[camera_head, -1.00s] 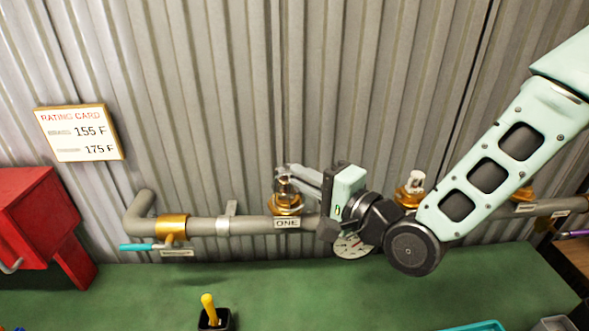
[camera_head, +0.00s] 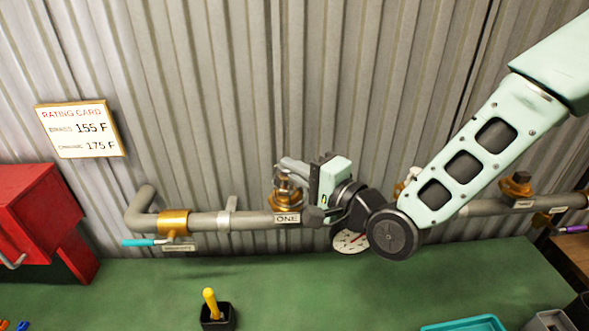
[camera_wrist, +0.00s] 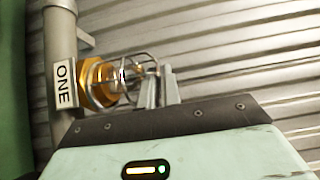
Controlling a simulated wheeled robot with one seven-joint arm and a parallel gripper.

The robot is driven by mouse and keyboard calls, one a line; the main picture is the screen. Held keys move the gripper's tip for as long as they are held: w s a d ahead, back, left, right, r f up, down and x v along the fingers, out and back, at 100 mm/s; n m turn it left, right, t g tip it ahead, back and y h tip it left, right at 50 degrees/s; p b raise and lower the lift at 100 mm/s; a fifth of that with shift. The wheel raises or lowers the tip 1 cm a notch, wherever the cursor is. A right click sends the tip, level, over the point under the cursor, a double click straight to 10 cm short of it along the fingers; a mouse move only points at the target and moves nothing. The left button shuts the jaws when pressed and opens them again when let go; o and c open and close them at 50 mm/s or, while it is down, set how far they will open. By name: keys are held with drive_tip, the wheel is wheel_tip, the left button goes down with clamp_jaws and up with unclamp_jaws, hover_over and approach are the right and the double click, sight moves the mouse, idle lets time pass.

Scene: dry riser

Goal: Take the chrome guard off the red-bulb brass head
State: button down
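A brass head (camera_head: 287,200) stands on the pipe at the label ONE, inside a chrome wire guard (camera_head: 286,178). In the wrist view, the brass head (camera_wrist: 95,82) and the wire guard (camera_wrist: 135,72) show from the side. I cannot make out the bulb's colour. My gripper (camera_head: 296,165) reaches in from the right at the guard's top. In the wrist view, the two fingers of my gripper (camera_wrist: 161,84) are close together at the guard's outer end. They overlap its wires there; I cannot tell whether they grip it.
A grey pipe (camera_head: 255,221) runs along the corrugated wall. A second head (camera_head: 408,180) is mostly behind my arm; a third brass head (camera_head: 516,185) is at right. A gauge (camera_head: 350,242) hangs below my gripper. A rating card (camera_head: 80,129) is on the wall. The green bench (camera_head: 300,285) has free room.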

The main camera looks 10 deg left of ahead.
drive_tip(key=shift+r, duration=0.2)
drive_tip(key=shift+r+p, duration=2.95)
drive_tip(key=shift+r, duration=1)
drive_tip(key=shift+r, duration=0.2)
drive_tip(key=shift+r+p, duration=1.4)
drive_tip(key=shift+r, duration=0.5)
